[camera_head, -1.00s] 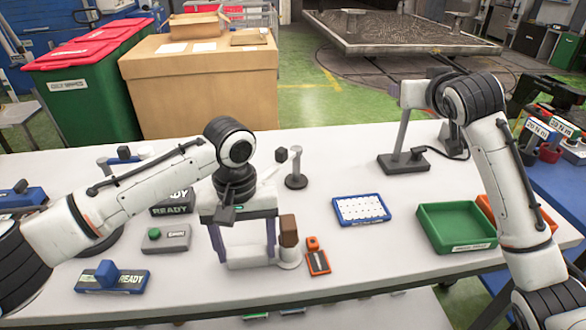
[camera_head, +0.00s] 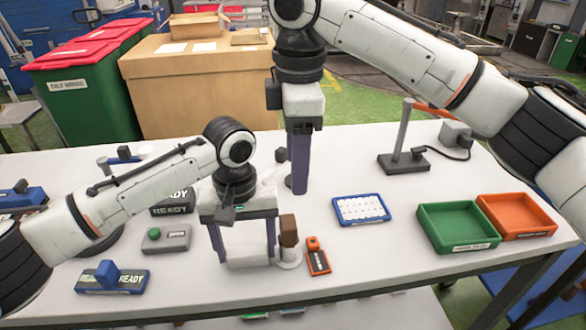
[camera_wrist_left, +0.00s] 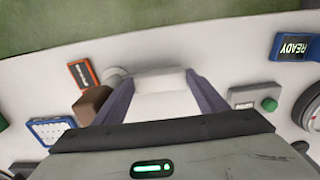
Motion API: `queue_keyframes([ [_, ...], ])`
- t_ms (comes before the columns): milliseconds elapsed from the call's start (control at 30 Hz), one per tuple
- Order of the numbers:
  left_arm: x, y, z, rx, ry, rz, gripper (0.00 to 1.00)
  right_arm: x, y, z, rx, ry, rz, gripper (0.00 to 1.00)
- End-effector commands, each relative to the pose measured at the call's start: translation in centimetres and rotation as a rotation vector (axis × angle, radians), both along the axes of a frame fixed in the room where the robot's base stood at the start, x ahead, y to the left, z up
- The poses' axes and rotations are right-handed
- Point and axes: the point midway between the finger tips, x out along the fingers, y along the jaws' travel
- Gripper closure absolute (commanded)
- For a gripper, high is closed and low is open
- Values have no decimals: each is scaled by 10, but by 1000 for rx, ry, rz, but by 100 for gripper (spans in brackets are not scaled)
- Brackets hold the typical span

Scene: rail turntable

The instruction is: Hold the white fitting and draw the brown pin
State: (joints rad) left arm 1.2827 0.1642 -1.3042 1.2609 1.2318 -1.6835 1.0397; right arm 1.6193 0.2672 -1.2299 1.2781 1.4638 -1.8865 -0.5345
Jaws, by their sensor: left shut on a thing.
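My left gripper (camera_head: 242,236) points down at the table with its purple fingers shut on the white fitting (camera_head: 246,256). The fitting lies on the table between the fingers, and it also shows in the left wrist view (camera_wrist_left: 160,82). The brown pin (camera_head: 288,228) stands upright at the fitting's right end in the head view; the wrist view shows it as a brown block (camera_wrist_left: 92,105) beside one finger. My right gripper (camera_head: 300,165) points down behind and above the pin, apart from it. Its fingers line up in this view, so their gap is hidden.
An orange device (camera_head: 318,258) lies just right of the pin. A blue tray (camera_head: 346,221), a green bin (camera_head: 432,236) and an orange bin (camera_head: 530,229) stand further right. A grey button box (camera_head: 168,239) and a READY display (camera_head: 128,282) are on the left. A dark stand (camera_head: 400,163) is behind.

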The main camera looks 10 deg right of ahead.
Motion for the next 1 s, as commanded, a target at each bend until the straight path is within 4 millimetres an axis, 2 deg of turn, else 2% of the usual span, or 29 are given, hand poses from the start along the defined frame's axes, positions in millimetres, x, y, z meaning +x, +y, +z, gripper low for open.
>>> queue_keyframes([
  [100, 0, 0, 1, -1, -1, 0, 74, -11, 6, -10, -9, 51, 51, 44],
  [267, 0, 0, 1, -1, -1, 0, 74, -13, 7, -26, -10, 63, 64, 44],
  [700, 0, 0, 1, -2, -1, 0, 74, -13, 7, -105, -9, 61, 60, 44],
  [900, 0, 0, 1, -1, -1, 0, 74, -13, 7, -125, -9, 60, 59, 44],
  [1000, 0, 0, 1, -1, -1, 0, 74, -13, 7, -129, -8, 59, 59, 44],
])
